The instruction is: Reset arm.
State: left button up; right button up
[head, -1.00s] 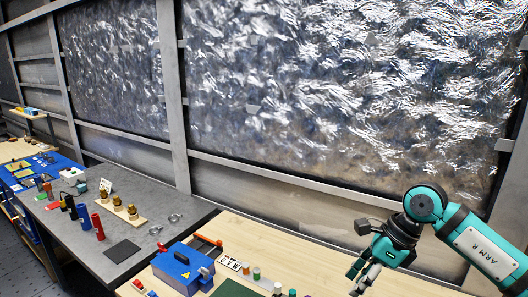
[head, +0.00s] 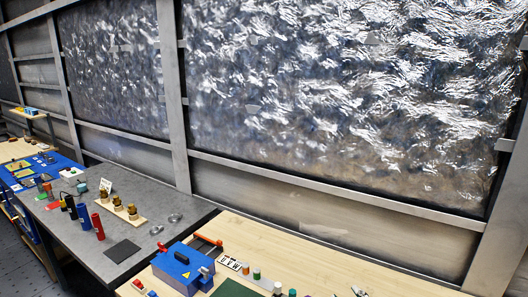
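Neither of my arms shows clearly in the head view. My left gripper is out of view. My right gripper, teal in the earlier frame, is also out of view. A small grey-white piece shows at the bottom edge of the light wooden bench (head: 330,262); it is too cut off to name.
A white label card (head: 230,263), small coloured cylinders (head: 257,274) and a green mat (head: 236,289) are near the blue box. The grey table (head: 75,235) to the left holds red cylinders (head: 98,226), brass parts on a wooden block (head: 128,218) and metal rings (head: 175,218).

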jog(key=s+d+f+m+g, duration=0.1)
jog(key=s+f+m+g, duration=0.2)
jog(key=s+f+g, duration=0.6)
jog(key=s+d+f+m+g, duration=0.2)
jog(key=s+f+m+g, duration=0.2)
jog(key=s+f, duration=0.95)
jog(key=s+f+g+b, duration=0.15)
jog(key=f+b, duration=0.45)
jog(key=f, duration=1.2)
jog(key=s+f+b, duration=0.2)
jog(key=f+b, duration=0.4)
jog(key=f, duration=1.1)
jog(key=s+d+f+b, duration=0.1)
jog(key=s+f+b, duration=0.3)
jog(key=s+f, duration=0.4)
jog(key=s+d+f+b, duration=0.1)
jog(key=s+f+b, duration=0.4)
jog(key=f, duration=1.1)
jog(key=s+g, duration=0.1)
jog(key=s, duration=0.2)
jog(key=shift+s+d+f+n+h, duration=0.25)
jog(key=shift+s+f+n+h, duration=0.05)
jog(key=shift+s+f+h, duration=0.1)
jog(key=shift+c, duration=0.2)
